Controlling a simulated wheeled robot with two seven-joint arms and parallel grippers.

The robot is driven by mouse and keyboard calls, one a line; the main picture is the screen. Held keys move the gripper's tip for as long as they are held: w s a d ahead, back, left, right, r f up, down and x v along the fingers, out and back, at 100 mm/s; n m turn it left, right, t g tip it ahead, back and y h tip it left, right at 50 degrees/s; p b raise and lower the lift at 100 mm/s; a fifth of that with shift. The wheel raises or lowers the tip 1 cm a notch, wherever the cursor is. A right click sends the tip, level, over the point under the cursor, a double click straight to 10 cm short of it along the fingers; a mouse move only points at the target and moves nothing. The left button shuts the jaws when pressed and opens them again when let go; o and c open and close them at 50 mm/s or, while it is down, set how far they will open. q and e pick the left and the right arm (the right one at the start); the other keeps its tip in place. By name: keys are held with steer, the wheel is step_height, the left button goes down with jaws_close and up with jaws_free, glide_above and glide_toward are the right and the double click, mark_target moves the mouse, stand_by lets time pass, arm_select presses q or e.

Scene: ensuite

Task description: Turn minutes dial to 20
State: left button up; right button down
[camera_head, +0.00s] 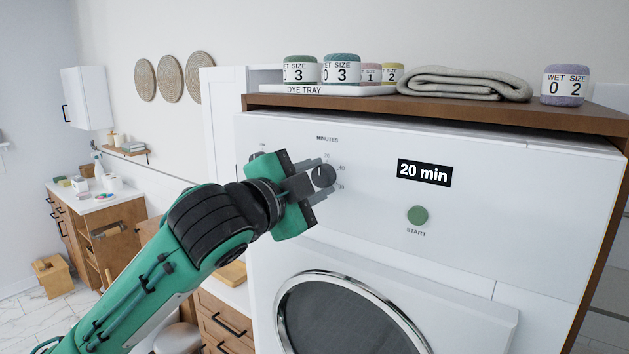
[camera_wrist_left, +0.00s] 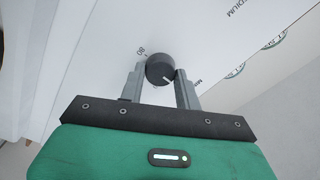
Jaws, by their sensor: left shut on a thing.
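The minutes dial (camera_head: 324,176) is a dark round knob on the white machine's front panel, under the label MINUTES. My left gripper (camera_head: 322,180) is at it, with one finger above and one below the knob. In the left wrist view the dial (camera_wrist_left: 160,68) sits between the two fingertips of the gripper (camera_wrist_left: 160,80), with a white pointer mark on it. The display (camera_head: 424,173) reads "20 min". Part of the dial's scale is hidden by the fingers. My right gripper is not in view.
A green START button (camera_head: 417,215) is below the display. Another dial (camera_head: 257,156) is partly hidden behind my left gripper. A round door (camera_head: 350,315) is lower down. Yarn balls on a dye tray (camera_head: 330,90) and a folded towel (camera_head: 465,84) lie on the wooden top.

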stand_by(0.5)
arm_select(q)
steer(key=o, duration=1)
steer(key=shift+s+a+f+b, duration=0.1)
steer(key=shift+s+a+b, duration=0.25)
steer(key=shift+s+b, duration=0.05)
steer(key=b+v, duration=0.4)
steer(key=v, duration=0.8)
steer(key=shift+s+a, duration=0.2)
steer(key=shift+s, duration=0.1)
